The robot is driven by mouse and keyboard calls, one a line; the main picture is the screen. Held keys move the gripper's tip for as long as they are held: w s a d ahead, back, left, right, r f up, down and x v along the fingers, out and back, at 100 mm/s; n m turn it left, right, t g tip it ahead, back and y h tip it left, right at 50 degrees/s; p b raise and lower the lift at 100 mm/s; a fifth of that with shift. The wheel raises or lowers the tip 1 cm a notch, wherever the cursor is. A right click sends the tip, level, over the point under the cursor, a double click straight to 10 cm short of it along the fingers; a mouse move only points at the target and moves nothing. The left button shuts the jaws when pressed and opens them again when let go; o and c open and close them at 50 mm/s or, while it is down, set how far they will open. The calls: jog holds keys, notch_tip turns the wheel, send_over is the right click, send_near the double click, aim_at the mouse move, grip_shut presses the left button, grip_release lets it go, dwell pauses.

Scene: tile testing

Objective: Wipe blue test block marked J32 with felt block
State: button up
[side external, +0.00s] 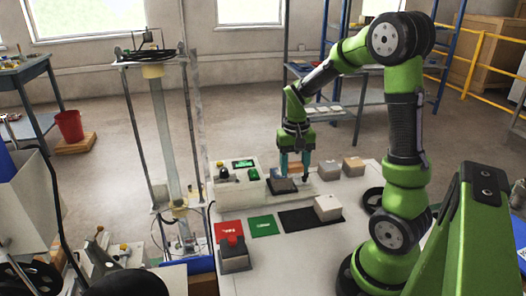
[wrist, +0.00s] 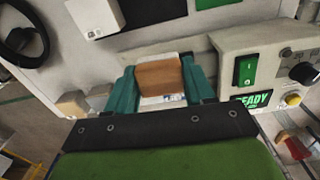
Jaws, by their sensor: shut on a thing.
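My gripper (side external: 294,170) has teal fingers and points down over the raised white part of the bench. In the wrist view my gripper (wrist: 163,85) is shut on an orange-brown block (wrist: 158,75), which also shows between the fingers in the side view (side external: 295,168). I cannot tell for sure that it is the felt block. A pale surface with blue marks (wrist: 165,99) shows just below the held block in the wrist view; the marks are too small to read. No block clearly marked J32 can be made out. Whether the held block touches anything is hidden.
A control box (side external: 222,180) with a green switch (wrist: 245,72) stands beside the gripper. A dark grey block (side external: 281,186) is close in front. Grey (side external: 329,170) and tan (side external: 353,165) blocks stand right. Red (side external: 229,231), green (side external: 262,226) and black (side external: 295,219) mats lie in front.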

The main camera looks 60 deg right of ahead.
send_near(280, 169)
jog(key=s+a+r, duration=0.1)
jog(key=s+a, duration=0.1)
jog(key=s, duration=0.1)
jog(key=shift+w+a+f, duration=0.1)
jog(key=shift+a+f, duration=0.05)
jog(key=shift+f, duration=1.55)
jog(key=shift+w+a+f, duration=0.1)
jog(key=shift+f, duration=1.6)
jog(key=shift+w+d+f+n, duration=0.15)
jog(key=shift+f+n, duration=0.15)
jog(key=shift+f, duration=0.2)
jog(key=shift+c, duration=0.3)
jog(key=shift+w+d+f, duration=0.1)
jog(key=shift+w+d, duration=0.95)
jog(key=shift+d, duration=0.05)
jog(key=shift+s+a, duration=1.25)
jog(key=shift+a, duration=0.05)
jog(key=shift+w+d, duration=1.15)
jog(key=shift+d, duration=0.05)
jog(key=shift+s+a, duration=0.9)
jog(key=shift+a, duration=0.05)
jog(key=shift+w+d, duration=0.9)
jog(key=shift+d, duration=0.05)
jog(key=shift+w+d, duration=0.1)
jog(key=shift+r, duration=4.15)
